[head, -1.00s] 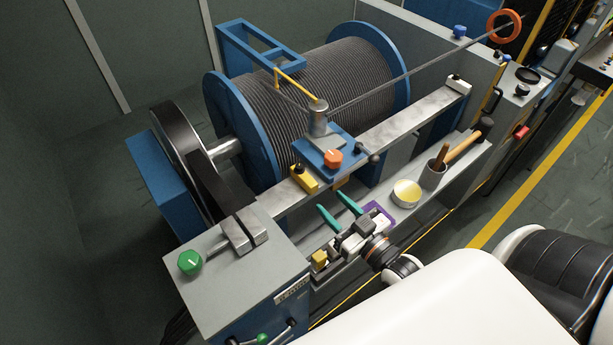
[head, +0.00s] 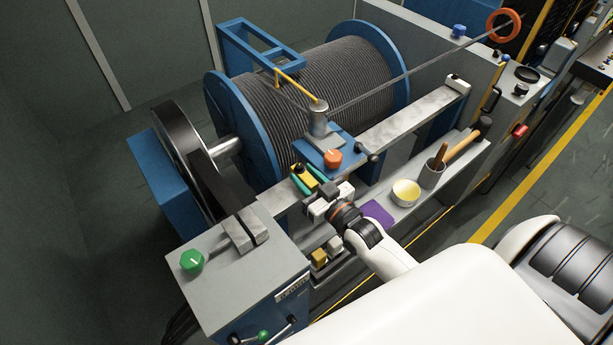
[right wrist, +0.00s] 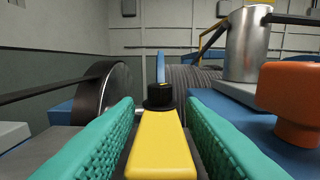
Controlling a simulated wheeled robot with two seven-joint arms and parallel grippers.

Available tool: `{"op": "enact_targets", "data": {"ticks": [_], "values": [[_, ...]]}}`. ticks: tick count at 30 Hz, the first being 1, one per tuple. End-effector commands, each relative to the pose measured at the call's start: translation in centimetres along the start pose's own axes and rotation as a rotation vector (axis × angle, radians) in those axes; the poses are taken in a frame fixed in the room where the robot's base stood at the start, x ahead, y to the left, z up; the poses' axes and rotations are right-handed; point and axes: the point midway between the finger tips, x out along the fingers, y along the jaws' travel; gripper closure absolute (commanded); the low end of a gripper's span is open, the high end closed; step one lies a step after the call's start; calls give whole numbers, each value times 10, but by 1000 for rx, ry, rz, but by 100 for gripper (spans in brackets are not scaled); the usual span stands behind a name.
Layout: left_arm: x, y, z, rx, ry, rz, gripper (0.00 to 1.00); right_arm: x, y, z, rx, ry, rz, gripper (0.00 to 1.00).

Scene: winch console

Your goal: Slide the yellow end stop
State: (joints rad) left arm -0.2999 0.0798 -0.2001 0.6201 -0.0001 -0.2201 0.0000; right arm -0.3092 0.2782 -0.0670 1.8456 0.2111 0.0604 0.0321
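The yellow end stop (head: 305,178) sits on the grey metal rail (head: 278,198), left of the blue carriage (head: 327,149) and apart from it. In the right wrist view the end stop (right wrist: 161,146) is a yellow block with a black knob (right wrist: 160,96) on top. My right gripper (head: 308,178) has teal fingers, one on each side of the end stop. In the right wrist view the fingers (right wrist: 160,140) are spread, with narrow gaps seeming to show beside the block, so I see no firm grip. My left gripper is not in view.
The carriage carries an orange knob (head: 332,158) and a metal post (head: 319,120). The cable drum (head: 315,90) is behind the rail.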

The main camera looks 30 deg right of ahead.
Motion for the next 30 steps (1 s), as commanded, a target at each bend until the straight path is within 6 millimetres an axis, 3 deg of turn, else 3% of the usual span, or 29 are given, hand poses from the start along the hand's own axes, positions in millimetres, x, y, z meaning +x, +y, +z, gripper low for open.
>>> {"op": "enact_targets", "data": {"ticks": [1,6,12,19,26,27,30], "values": [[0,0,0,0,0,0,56,0,0,0,0,0,0,73],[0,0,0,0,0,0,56,0,0,0,0,0,0,100],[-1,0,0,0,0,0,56,0,2,1,1,0,0,100],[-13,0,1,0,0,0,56,0,29,1,5,1,0,100],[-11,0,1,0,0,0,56,0,29,0,0,0,0,100],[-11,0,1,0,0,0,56,0,29,0,0,0,0,73],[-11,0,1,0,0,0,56,0,29,0,0,0,0,57]]}}
